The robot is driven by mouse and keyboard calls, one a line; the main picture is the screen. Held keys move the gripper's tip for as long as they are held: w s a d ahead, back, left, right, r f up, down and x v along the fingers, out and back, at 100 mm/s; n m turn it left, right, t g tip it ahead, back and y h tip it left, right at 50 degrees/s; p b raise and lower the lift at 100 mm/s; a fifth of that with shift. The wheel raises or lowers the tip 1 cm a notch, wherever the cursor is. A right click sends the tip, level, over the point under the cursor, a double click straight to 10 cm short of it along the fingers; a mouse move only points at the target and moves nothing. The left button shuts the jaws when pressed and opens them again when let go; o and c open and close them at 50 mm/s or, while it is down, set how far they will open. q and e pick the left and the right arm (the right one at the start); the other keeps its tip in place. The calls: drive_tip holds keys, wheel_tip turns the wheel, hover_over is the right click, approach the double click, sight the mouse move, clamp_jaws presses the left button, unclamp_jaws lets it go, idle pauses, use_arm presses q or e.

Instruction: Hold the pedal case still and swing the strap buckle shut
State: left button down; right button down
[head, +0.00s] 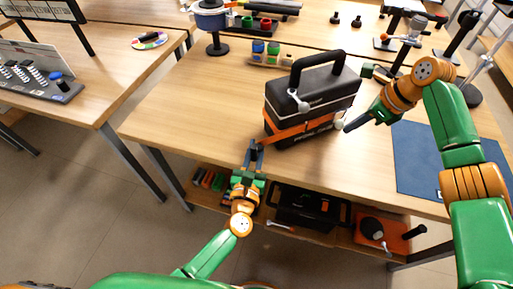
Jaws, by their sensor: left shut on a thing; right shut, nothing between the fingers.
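The black pedal case (312,92), with a handle on top, stands upright on the wooden table. An orange strap (290,132) runs across its lower front, and its left end sticks out past the case's front left corner. My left gripper (254,147) is at that end, shut on what looks like the strap buckle; its fingers hide most of the held part. My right gripper (347,129) is shut and empty, just right of the case's lower right side. I cannot tell whether it touches the case.
A blue mat (430,160) lies to the right on the table. Small coloured jars (266,50) stand behind the case. A lower shelf holds a black toolbox (308,207) and an orange tray (397,240). The table left of the case is clear.

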use_arm(q)
drive_tip(key=shift+f, duration=0.1)
use_arm(e)
drive_tip(key=shift+w, duration=0.15)
drive_tip(key=c, duration=1.1)
unclamp_jaws()
